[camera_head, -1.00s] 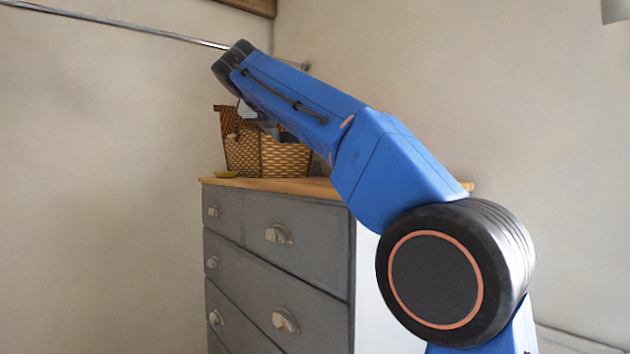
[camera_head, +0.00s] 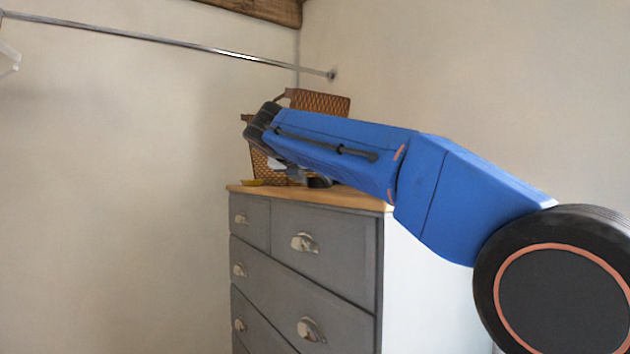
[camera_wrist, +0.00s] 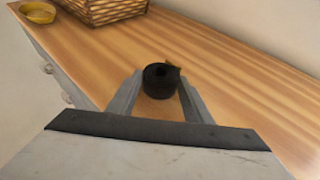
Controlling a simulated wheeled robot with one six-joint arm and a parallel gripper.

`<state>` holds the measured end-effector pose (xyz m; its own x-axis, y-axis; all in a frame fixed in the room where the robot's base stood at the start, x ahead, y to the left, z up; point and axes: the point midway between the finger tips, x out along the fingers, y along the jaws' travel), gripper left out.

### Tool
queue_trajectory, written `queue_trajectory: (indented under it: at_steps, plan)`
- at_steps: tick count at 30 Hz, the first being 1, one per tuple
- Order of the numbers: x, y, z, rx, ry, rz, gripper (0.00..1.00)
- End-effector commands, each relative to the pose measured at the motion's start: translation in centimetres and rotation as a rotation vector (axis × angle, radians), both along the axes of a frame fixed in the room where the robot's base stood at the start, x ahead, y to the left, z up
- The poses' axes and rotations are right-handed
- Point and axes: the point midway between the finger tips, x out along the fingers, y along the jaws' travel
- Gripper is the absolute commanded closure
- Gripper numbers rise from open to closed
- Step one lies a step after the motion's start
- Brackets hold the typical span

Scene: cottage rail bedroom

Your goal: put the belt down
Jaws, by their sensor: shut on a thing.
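The belt (camera_wrist: 160,82) is a black coil with a small brownish end sticking out. It sits between the fingertips of my gripper (camera_wrist: 159,88), which is shut on it. In the head view the belt (camera_head: 319,182) shows as a dark shape under my arm, just at the wooden top of the grey chest of drawers (camera_head: 350,194). The wooden top (camera_wrist: 235,85) lies below the belt in the wrist view. I cannot tell whether the belt touches it. My gripper is mostly hidden behind my arm in the head view.
A woven basket (camera_wrist: 100,8) stands on the chest top beyond the belt, also seen in the head view (camera_head: 320,102). A yellow dish (camera_wrist: 38,12) sits at the far left corner. Bare wood lies right of the belt. A metal rail (camera_head: 170,41) runs along the wall above.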

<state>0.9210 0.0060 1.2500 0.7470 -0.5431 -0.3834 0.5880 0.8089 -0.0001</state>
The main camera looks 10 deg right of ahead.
Motion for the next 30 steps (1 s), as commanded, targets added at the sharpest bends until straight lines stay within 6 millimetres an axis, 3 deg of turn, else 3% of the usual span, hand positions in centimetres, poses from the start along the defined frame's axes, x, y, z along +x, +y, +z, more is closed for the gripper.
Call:
queue_trajectory:
  at_steps: [12,13,15,26,30]
  plan:
    - [0.0,0.0,-0.4,-0.001,-0.001,0.000,0.84]
    - [0.0,0.0,-0.4,-0.001,-0.001,0.000,0.47]
    - [0.0,0.0,-0.4,-0.001,-0.001,0.000,0.36]
    - [0.0,0.0,0.0,0.000,-0.001,0.000,0.36]
    - [-1.1,1.0,0.6,0.000,-0.001,0.003,0.36]
